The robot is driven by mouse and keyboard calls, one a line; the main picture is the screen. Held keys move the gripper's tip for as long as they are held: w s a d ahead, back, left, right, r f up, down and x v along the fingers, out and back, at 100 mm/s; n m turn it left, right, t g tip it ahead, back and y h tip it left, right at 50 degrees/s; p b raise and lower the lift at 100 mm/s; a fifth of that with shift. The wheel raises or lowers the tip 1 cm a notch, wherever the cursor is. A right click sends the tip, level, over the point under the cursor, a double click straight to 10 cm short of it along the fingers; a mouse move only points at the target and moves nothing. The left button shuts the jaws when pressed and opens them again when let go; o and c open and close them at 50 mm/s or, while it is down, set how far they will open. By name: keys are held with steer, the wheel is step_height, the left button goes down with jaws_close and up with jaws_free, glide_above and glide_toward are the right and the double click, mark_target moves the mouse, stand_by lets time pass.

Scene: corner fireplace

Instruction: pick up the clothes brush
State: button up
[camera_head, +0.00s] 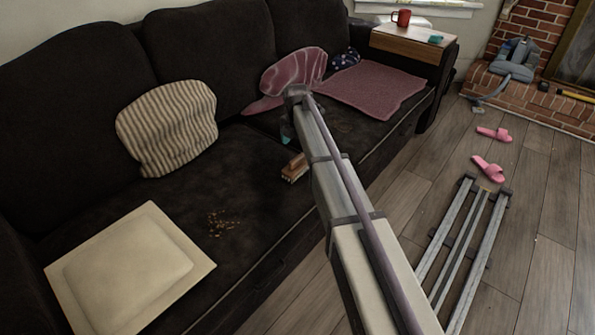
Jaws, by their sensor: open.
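The clothes brush (294,168), with a brown wooden back and paler bristles, lies on the dark sofa seat near its front edge. My arm passes just right of it in the picture and may hide its right end. My arm reaches over the seat from the lower right. At its far end, a small dark and teal part of my gripper (287,131) shows beyond the brush in the picture, apart from it. The fingers are mostly hidden by the arm, and I see nothing held.
The dark sofa (235,163) carries a striped cushion (167,127), a cream cushion (130,268), crumbs (223,222), a pink cushion (293,74) and a pink cloth (372,90). A red mug (403,18) stands on the side table (413,43). Pink slippers (489,168) lie on the floor.

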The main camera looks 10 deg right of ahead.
mark_target(297, 157)
step_height(297, 157, down, 10)
steer(key=b, duration=0.8)
steer(key=shift+d, duration=0.1)
steer(key=shift+r, duration=0.25)
steer(key=shift+c, duration=0.2)
steer(key=c, duration=1)
